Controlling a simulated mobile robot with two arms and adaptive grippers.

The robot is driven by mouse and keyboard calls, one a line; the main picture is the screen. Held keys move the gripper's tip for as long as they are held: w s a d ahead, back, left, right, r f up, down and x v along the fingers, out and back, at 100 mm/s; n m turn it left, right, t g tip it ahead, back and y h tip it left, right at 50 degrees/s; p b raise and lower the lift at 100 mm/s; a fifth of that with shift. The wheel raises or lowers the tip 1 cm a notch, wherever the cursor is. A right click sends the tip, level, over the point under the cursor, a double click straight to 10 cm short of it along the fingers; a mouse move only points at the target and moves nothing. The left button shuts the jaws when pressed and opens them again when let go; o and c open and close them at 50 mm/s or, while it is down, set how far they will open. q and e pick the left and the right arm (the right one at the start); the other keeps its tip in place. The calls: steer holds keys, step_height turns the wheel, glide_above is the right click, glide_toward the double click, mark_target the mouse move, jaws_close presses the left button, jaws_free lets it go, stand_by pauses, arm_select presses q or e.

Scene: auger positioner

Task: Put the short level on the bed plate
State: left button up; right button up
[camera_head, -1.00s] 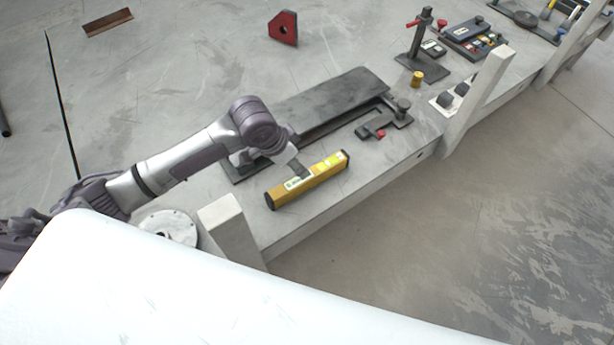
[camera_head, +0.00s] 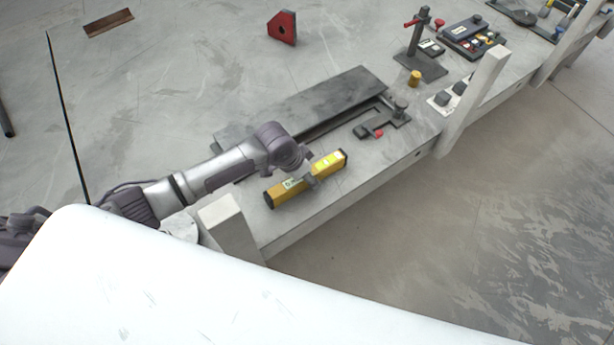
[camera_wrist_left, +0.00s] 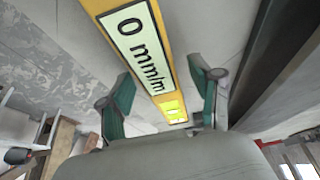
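The short level, a yellow bar with a pale label (camera_head: 332,163), lies on the bench top near its front edge. The bed plate (camera_head: 340,92), a long dark grey slab, lies behind it, apart from it. My left gripper (camera_head: 311,180) is down at the middle of the level. The fingers are open, with gaps showing on both sides of the level. The arm hides part of the bed plate's near end. My right gripper is not in view.
A dark clamp piece with a red knob (camera_head: 378,131) lies right of the level. A yellow cylinder (camera_head: 415,78), a dark stand (camera_head: 420,60) and a red block (camera_head: 283,27) stand farther off. Pale posts (camera_head: 228,226) rise at the front edge.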

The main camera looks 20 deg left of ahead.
arm_select(q)
steer(key=c, duration=0.8)
steer(key=shift+c, duration=1.3)
jaws_close()
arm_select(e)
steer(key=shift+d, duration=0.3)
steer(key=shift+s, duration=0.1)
arm_select(q)
steer(key=shift+r, duration=0.15)
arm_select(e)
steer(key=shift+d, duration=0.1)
